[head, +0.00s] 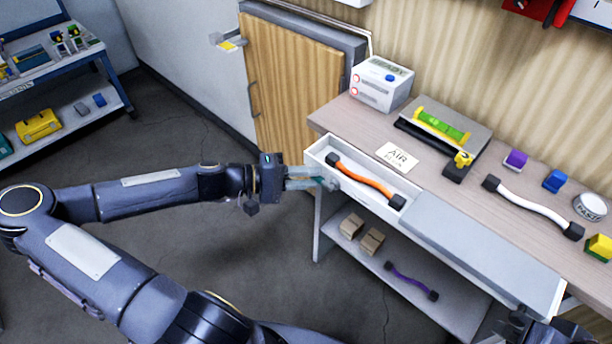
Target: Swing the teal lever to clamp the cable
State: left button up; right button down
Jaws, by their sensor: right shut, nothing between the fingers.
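My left gripper (322,182) reaches from the left to the left front corner of a white drawer-like tray (319,150). Its pale fingers are beside a small rounded grey knob (334,184), and a small teal patch shows at their tips. Whether they grip anything is unclear. An orange cable (365,180) with black ends lies in the tray. A white cable (532,210) with black ends lies on the bench, and a purple cable (411,281) on the lower shelf. My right gripper (530,326) is shut at the bottom right, partly cut off. I cannot make out a clear teal lever.
The bench (350,116) carries a white READY box (382,82), an AIR card (397,157), a fixture with a green bar (440,125), a yellow knob (463,159), coloured blocks and a paste tub (590,206). Open floor lies left.

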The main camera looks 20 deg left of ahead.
pick_arm(q)
jog(key=shift+o, duration=1.2)
jog(key=p+v, duration=0.1)
jog(key=v, duration=0.6)
jog(key=shift+s+a, duration=0.2)
jog(key=shift+a, duration=0.15)
